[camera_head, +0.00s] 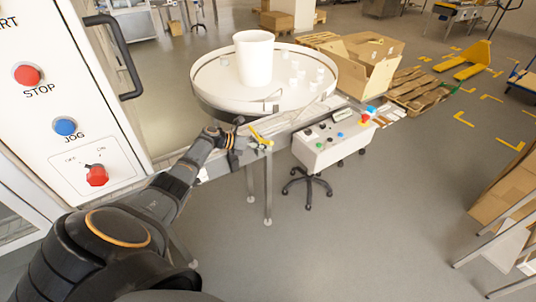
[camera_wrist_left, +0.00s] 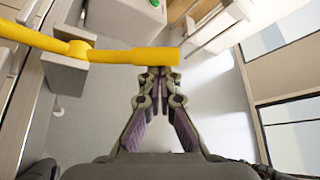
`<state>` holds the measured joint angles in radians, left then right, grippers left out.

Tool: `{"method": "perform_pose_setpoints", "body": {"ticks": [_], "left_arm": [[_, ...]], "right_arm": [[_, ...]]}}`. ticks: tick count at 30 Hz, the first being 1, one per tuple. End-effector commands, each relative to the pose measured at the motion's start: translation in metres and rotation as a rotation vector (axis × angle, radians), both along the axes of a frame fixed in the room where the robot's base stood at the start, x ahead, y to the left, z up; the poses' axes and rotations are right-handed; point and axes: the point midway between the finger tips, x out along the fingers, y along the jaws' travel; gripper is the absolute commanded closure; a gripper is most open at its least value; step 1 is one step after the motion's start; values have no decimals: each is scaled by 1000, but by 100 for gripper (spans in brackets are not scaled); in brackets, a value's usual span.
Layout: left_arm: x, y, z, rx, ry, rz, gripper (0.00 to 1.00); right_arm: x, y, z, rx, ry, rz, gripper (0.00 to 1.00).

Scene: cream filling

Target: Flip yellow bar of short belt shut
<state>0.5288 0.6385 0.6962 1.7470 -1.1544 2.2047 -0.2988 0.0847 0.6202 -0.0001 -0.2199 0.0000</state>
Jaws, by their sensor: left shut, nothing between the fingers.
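The yellow bar (camera_head: 262,138) sits at the near end of the short belt (camera_head: 285,127), beside my left gripper (camera_head: 238,124). In the left wrist view the yellow bar (camera_wrist_left: 120,54) runs across the upper left from a grey mount (camera_wrist_left: 66,72). Its free end lies just beyond the tips of my left gripper (camera_wrist_left: 158,72). The fingers are shut with nothing between them. I cannot tell whether the tips touch the bar. My right gripper is in neither view.
A white round table (camera_head: 215,92) with a white bucket (camera_head: 254,60) and small white jars stands behind the belt. A control box (camera_head: 335,143) on a wheeled stand is to the right. A white panel (camera_head: 60,120) with buttons is close on the left. Open floor lies front right.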

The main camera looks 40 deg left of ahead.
Motion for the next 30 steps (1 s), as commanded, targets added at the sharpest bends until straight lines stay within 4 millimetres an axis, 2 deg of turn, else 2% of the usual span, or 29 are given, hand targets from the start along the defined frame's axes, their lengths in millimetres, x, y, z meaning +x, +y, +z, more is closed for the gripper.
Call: {"method": "perform_pose_setpoints", "body": {"ticks": [3, 10, 30], "left_arm": [[2, 3, 6, -65, 25, 1, 100], [2, 6, 11, -62, 27, -1, 100], [3, 8, 15, -58, 24, 1, 100]], "right_arm": [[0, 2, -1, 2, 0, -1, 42], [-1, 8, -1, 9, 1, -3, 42], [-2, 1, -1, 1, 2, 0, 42]]}}
